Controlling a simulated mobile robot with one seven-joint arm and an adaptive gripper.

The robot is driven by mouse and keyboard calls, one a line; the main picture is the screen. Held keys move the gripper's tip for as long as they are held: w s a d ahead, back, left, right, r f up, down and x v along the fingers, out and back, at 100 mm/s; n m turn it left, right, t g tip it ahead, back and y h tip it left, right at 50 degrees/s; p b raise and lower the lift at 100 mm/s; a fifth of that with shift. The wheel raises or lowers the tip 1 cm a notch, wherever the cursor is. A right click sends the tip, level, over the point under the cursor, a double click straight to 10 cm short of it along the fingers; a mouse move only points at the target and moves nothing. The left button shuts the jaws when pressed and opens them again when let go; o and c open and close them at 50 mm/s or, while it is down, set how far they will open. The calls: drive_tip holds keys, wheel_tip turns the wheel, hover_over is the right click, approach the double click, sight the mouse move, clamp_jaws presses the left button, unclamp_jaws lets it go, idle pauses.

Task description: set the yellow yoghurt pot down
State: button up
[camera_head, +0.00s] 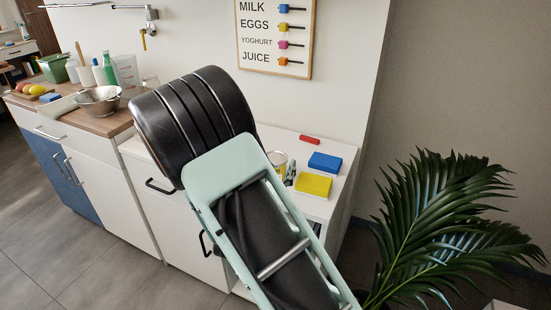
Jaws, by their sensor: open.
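A small round pot with a pale top and a yellow side (279,159), apparently the yellow yoghurt pot, stands on the white worktop (334,207). My arm hides its left and lower parts. A small grey and dark part of my gripper (290,173) shows just right of the pot. The rest of the gripper is hidden behind my arm. The gripper is open, and I cannot tell whether it touches the pot.
A yellow block (313,185), a blue block (325,162) and a small red bar (309,139) lie right of the pot. A metal colander (99,100) stands on the left counter. A palm plant (450,220) fills the lower right.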

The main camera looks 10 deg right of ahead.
drive_tip(key=v, duration=0.9)
drive_tip(key=shift+w, duration=0.1)
